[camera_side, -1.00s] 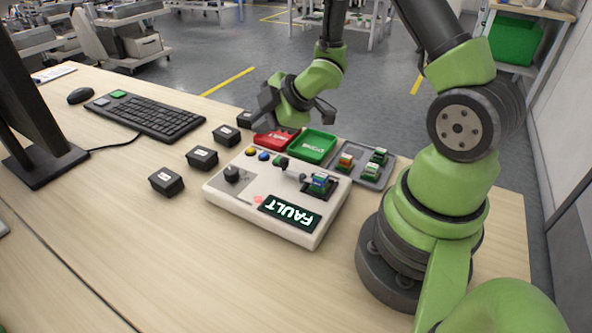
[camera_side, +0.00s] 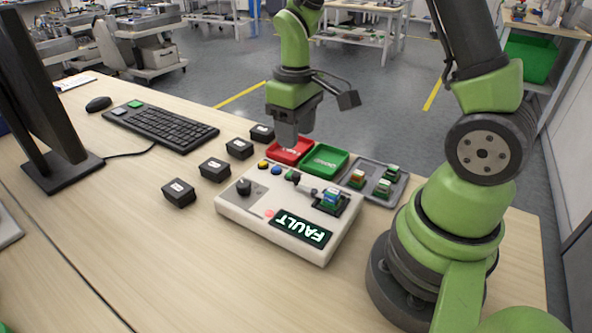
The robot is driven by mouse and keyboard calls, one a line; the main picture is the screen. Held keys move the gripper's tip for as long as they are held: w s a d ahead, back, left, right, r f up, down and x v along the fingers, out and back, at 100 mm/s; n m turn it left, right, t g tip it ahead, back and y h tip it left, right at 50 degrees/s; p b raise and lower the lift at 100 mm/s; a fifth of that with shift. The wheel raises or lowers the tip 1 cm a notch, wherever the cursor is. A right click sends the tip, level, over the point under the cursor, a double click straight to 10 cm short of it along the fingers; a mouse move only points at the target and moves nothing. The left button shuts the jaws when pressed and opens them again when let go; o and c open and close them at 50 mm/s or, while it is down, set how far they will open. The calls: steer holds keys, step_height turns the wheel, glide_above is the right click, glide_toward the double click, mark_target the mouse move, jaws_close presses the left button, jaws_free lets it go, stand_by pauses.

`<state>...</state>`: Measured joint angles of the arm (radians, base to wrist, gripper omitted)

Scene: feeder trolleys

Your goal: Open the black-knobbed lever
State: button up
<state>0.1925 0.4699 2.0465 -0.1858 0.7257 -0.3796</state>
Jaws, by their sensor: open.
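The white test box (camera_side: 235,208) sits on the table with a lit display (camera_side: 299,229) reading FAULT. A small black knob (camera_side: 292,177) shows near its back edge, beside the blue button; it looks like the lever's knob, but the lever's arm is too small to make out clearly. A green board (camera_side: 333,199) sits in the dark holder at the box's right. My gripper (camera_side: 287,138) points down, open, over the red tray behind the box, apart from the knob. Its fingers overlap in this view and the gap between them is hidden.
A red tray (camera_side: 283,157) and a green tray (camera_side: 324,160) stand behind the box. A grey tray (camera_side: 393,197) with several small boards is to the right. Several black blocks (camera_side: 179,193) stand left of the box, near the keyboard (camera_side: 162,128). The front table is clear.

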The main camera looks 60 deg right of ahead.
mark_target(296, 173)
step_height(296, 173, down, 9)
steer(key=shift+f, duration=0.2)
stand_by(0.3)
jaws_close()
